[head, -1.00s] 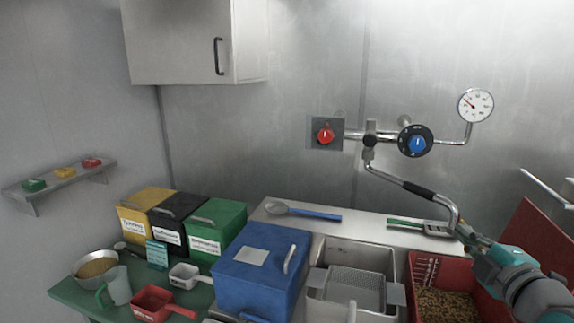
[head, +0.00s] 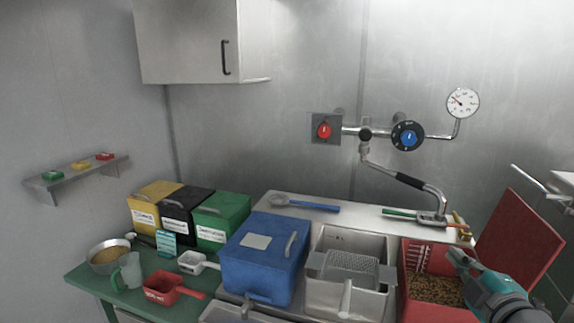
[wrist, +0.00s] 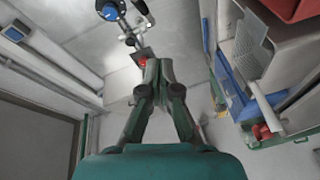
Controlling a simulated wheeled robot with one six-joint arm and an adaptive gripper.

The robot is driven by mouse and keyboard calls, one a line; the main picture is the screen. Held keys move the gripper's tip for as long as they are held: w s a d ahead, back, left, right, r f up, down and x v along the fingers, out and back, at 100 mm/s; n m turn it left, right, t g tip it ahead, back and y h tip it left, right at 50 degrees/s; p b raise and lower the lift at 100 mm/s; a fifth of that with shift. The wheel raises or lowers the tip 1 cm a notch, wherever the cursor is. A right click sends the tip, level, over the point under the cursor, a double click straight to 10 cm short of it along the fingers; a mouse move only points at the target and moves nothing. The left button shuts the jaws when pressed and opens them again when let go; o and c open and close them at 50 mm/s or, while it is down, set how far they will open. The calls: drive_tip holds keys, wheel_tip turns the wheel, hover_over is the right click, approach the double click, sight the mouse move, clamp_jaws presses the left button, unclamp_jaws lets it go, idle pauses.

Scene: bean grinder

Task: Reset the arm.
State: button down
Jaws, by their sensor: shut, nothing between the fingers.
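My gripper (head: 455,257) is at the lower right of the head view, above the red bin (head: 408,290) of beans. Its teal body reaches in from the bottom right corner. In the wrist view my gripper (wrist: 160,66) has its fingers together with nothing between them. The spout pipe with its black sleeve (head: 410,181) hangs from the wall behind it, apart from my gripper. The wrist view looks past the fingers at the wall, the blue knob (wrist: 108,11) and the red knob (wrist: 142,61).
A metal sink (head: 388,303) with a perforated strainer (head: 352,264) stands left of the red bin. The blue box (head: 262,280) is further left. A raised red lid (head: 518,240) stands to the right of my gripper. The space above the sink is clear.

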drive_tip(key=s+a+f+m+g+h, duration=0.1)
drive_tip(key=s+a+f+m, duration=0.35)
drive_tip(key=s+f, duration=0.55)
drive_tip(key=s+a+f+m, duration=0.4)
drive_tip(key=s+f+m, duration=0.15)
drive_tip(key=f, duration=0.95)
drive_tip(key=s+a+f+m, duration=0.1)
drive_tip(key=s+a+m, duration=0.1)
drive_tip(key=s, duration=1.2)
drive_tip(key=s+a+f+m+g+y, duration=0.1)
drive_tip(key=s+a+f+m, duration=0.1)
drive_tip(key=s, duration=1.2)
drive_tip(key=shift+a+g, duration=0.3)
drive_tip(key=shift+a, duration=0.55)
drive_tip(key=shift+w+f, duration=0.1)
